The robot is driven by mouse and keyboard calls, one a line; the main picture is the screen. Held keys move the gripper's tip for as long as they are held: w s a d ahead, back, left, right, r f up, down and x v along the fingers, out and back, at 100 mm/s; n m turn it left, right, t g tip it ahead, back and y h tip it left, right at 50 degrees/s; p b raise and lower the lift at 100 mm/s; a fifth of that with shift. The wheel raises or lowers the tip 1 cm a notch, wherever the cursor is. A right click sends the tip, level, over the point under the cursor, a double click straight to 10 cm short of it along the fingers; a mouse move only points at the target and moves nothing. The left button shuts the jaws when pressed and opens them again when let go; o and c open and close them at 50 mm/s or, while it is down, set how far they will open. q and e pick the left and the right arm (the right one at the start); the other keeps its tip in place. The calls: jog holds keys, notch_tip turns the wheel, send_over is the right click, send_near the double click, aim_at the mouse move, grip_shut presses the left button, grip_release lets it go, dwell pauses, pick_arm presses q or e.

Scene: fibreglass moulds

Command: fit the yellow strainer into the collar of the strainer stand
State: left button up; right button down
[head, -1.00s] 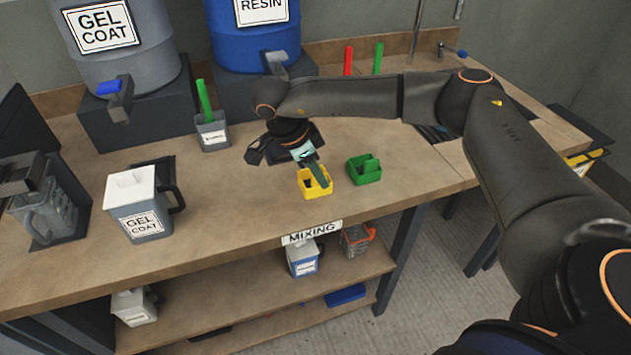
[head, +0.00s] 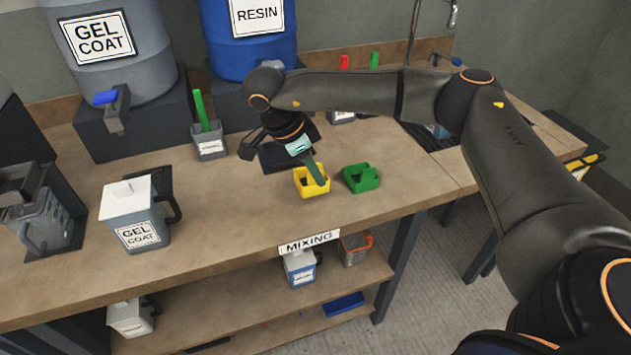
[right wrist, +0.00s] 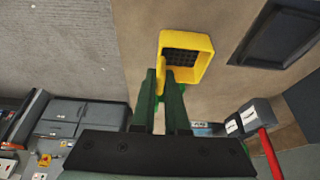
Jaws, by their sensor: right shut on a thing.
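The yellow strainer (head: 311,184) is a small open box over the bench, just left of the green strainer (head: 361,179). My right gripper (head: 316,170) is shut on it from above. In the right wrist view the yellow strainer (right wrist: 184,61) shows a dark mesh floor, with its near wall at the tips of my right gripper (right wrist: 161,78). It seems slightly raised; any gap below is hard to see. What looks like the strainer stand (head: 24,184), a dark frame with a grey jug in it, is at the far left; its collar is hard to make out. My left gripper is out of view.
A white-lidded gel coat jug (head: 137,212) stands between the stand and my right gripper. A grey pot (head: 209,143) with a green handle stands behind. Gel coat (head: 110,45) and resin (head: 250,40) drums line the back. The front middle of the bench (head: 225,215) is clear.

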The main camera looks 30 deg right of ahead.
jog(key=s+a+r, duration=0.8)
jog(key=s+r, duration=0.2)
jog(key=s, duration=0.1)
jog(key=shift+s+a, duration=0.15)
